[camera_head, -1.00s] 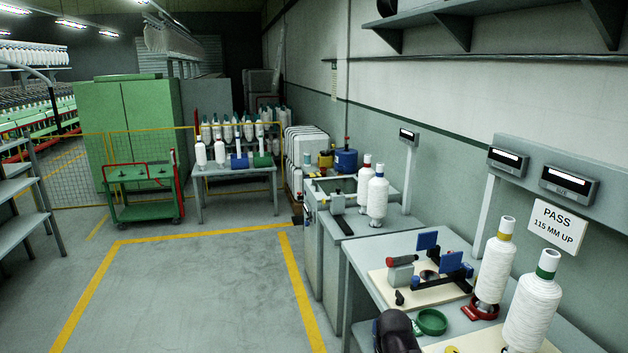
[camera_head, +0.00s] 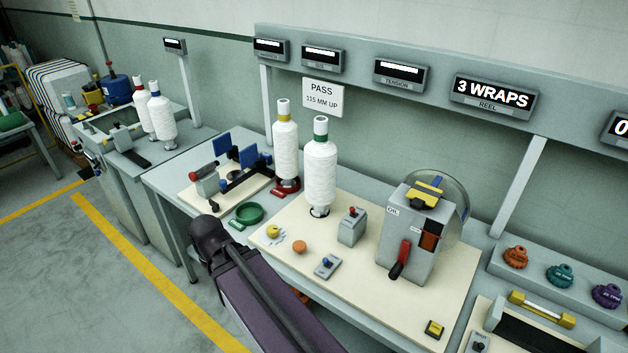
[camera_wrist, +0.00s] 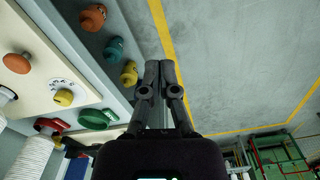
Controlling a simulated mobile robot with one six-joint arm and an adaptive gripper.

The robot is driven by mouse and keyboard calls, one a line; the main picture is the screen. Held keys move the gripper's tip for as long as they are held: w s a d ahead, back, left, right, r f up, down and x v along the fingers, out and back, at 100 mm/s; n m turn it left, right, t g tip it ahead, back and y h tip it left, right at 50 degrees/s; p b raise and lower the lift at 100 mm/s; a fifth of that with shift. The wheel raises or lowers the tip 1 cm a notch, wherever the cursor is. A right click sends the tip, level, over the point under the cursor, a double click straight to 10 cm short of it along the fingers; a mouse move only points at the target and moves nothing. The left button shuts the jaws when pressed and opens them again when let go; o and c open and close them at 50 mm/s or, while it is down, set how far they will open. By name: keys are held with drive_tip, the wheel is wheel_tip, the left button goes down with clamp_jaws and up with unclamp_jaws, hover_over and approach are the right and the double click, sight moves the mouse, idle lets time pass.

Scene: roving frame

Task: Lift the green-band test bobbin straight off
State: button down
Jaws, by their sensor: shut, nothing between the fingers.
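The green-band bobbin (camera_head: 320,172), a tall white yarn package with a green band near its top, stands upright on a cream board in the head view. A yellow-band bobbin (camera_head: 286,147) stands close to its left on a red base. My gripper (camera_wrist: 160,66) shows in the wrist view with its two dark fingers together and nothing between them. It is over the bench's front edge and the grey floor, apart from the bobbins. White yarn (camera_wrist: 36,158) shows at the lower left there; I cannot tell which bobbin it is. The gripper is not visible in the head view.
A grey reel unit (camera_head: 407,240) with a red handle stands right of the bobbin. A small grey box (camera_head: 352,228), a green dish (camera_head: 249,213) and a blue-armed fixture (camera_head: 240,165) are nearby. A PASS sign (camera_head: 323,96) and display rail are behind. Floor at left is clear.

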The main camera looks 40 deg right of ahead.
idle(0.4)
drive_tip(key=c, duration=0.7)
unclamp_jaws()
drive_tip(key=shift+o, duration=0.5)
